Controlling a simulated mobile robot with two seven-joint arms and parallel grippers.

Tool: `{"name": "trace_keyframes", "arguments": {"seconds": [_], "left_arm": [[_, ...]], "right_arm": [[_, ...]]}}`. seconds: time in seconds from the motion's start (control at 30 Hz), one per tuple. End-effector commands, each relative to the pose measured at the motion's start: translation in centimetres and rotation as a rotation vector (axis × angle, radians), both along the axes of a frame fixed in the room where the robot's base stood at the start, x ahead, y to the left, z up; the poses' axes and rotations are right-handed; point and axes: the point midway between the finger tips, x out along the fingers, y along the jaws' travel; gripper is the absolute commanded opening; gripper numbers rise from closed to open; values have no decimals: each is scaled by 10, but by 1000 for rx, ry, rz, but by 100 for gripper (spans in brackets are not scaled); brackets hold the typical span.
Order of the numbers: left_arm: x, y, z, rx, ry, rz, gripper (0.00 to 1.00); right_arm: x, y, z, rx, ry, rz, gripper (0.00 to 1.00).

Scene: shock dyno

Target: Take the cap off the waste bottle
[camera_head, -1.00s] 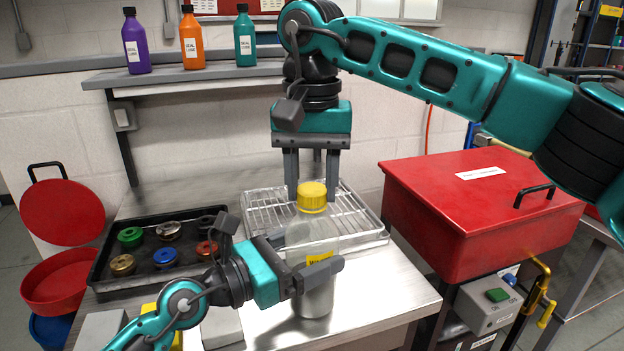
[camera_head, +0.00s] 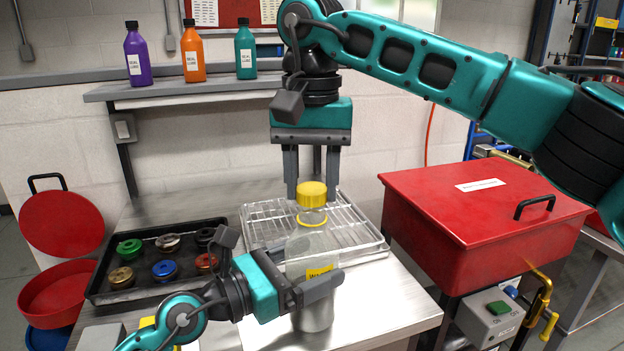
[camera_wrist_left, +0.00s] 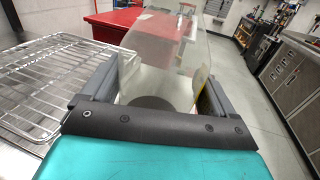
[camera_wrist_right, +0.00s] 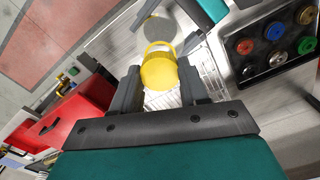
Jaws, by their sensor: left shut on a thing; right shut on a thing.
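The waste bottle (camera_head: 312,250) is clear, with a yellow label and a yellow ring at its neck, and stands upright at the steel table's front. My left gripper (camera_head: 318,285) is shut around its body; the bottle also fills the jaws in the left wrist view (camera_wrist_left: 160,65). The yellow cap (camera_head: 311,194) is just above the bottle's neck, with a small gap showing beneath it. My right gripper (camera_head: 312,190) points down and is shut on the cap, which shows between the fingers in the right wrist view (camera_wrist_right: 158,72).
A wire rack tray (camera_head: 365,245) lies behind the bottle. A black tray (camera_head: 100,293) of coloured parts is at left. A red lidded box (camera_head: 430,215) stands at right. Several bottles stand on the shelf (camera_head: 180,90) behind. Bare table shows right of the bottle.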

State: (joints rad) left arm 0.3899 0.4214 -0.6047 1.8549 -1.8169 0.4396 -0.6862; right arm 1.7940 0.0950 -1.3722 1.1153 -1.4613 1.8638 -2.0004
Motion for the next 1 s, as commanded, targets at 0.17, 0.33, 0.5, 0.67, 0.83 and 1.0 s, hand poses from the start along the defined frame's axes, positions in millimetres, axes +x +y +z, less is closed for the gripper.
{"name": "trace_keyframes", "arguments": {"seconds": [0.17,0.33,0.5,0.67,0.83,1.0], "left_arm": [[0,0,-1,1,1,0,3],[0,0,-1,1,1,0,3],[0,0,-1,1,1,0,3],[0,0,-1,1,1,0,93],[0,0,0,1,1,0,100],[-1,2,-1,1,1,0,100]], "right_arm": [[0,1,11,2,-2,0,7],[0,1,33,2,-3,-1,7],[0,0,40,0,1,0,7],[0,0,40,0,0,0,7],[0,0,40,0,0,0,7],[0,0,39,0,0,0,7]]}}
